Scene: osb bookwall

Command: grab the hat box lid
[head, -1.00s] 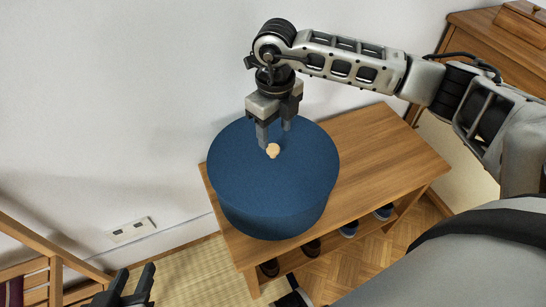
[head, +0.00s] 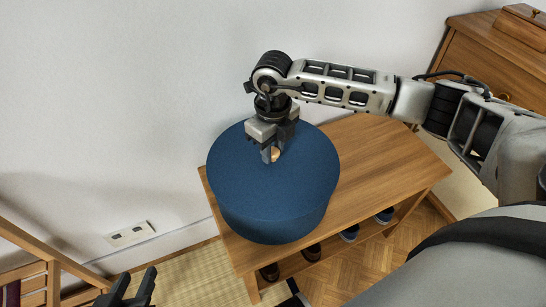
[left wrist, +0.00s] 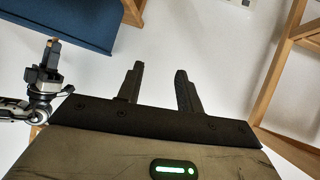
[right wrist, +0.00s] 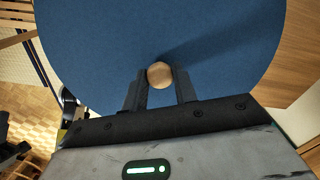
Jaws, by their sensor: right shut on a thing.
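The blue round hat box stands on a wooden bench, and its lid (head: 300,170) is on top with a small pale wooden knob (right wrist: 160,74) in the middle. My right gripper (head: 271,154) points down at the lid's centre, with its fingers closed around the knob. In the right wrist view the knob sits between both fingertips (right wrist: 160,88). The lid rests on the box. My left gripper (head: 133,287) is low at the bottom left of the head view, away from the box. Its fingers are apart and empty in the left wrist view (left wrist: 160,88).
The wooden bench (head: 385,160) has free top to the right of the box, and shoes (head: 349,233) sit on its lower shelf. A white wall is close behind. A wooden chest (head: 480,60) stands at upper right, and a slatted wooden frame (head: 54,283) at lower left.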

